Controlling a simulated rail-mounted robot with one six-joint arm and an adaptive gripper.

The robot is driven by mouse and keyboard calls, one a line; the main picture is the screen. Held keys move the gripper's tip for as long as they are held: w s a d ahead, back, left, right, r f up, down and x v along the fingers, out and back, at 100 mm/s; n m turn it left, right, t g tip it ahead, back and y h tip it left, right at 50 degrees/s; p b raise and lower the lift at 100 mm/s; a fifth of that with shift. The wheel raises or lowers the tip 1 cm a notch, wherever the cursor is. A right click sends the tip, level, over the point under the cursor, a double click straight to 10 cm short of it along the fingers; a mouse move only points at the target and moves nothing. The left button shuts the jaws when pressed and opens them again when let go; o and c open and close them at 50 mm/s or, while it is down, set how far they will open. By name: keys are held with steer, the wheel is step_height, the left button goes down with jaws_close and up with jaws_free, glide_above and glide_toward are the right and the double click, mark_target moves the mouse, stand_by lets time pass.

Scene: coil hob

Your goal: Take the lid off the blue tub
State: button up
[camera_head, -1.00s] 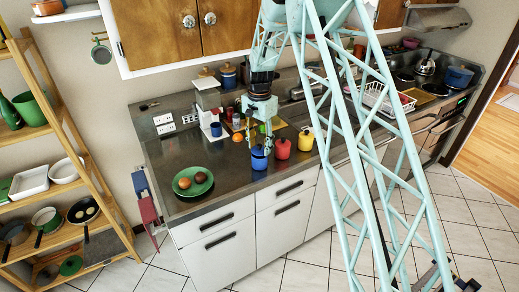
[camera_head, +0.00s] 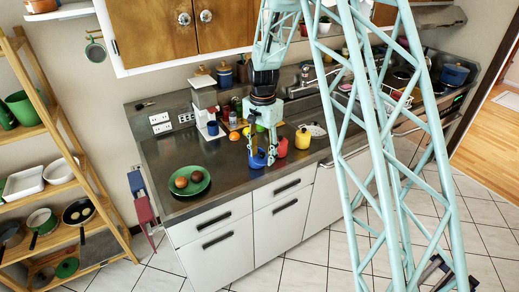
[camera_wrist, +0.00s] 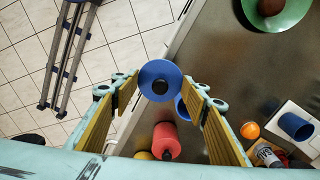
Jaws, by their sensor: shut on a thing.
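Part of the blue tub (camera_wrist: 182,108) shows beyond the lid, down and to the right, mostly hidden by the lid and a finger. The lid looks apart from it and offset. In the head view, my gripper (camera_head: 262,149) is over the blue tub (camera_head: 258,162) at the counter's front edge. There I cannot clearly separate lid from tub.
A red tub (camera_head: 282,147) and a yellow tub (camera_head: 304,139) stand to the right. A green plate (camera_head: 190,187) with two round brown items lies to the left. Bare counter (camera_head: 226,165) lies between plate and blue tub. A coffee machine (camera_head: 207,105) stands behind.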

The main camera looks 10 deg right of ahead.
mark_target(266, 162)
steer(key=shift+s+r, duration=0.15)
steer(key=shift+s, duration=1.3)
steer(key=shift+s+r, duration=0.1)
steer(key=shift+s, duration=1.35)
steer(key=shift+w, duration=0.1)
